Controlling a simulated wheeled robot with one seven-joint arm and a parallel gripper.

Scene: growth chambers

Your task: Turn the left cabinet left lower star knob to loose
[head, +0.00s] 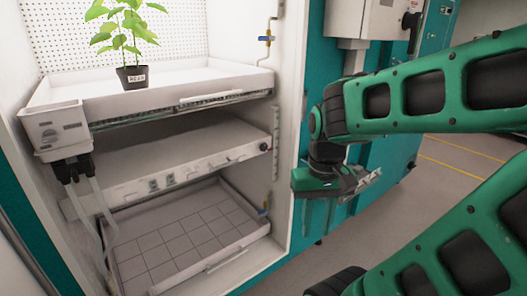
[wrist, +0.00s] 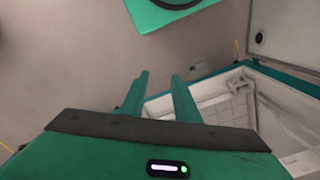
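The open white cabinet (head: 288,120) stands at the left of the head view, with stacked shelves inside. No left lower star knob can be made out clearly. A small dark round knob (head: 264,147) sits at the right end of the middle shelf's front. My gripper (head: 372,178) is outside the cabinet, to the right of its opening and apart from it. In the wrist view my gripper (wrist: 159,75) shows two green fingers with a gap between them and nothing held.
A potted plant (head: 136,76) stands on the top tray (head: 180,99). Black fittings with hoses (head: 74,168) hang under the white box (head: 55,127) at the left. The bottom tray (head: 212,262) has a grid floor. Open floor (head: 420,215) lies at the right.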

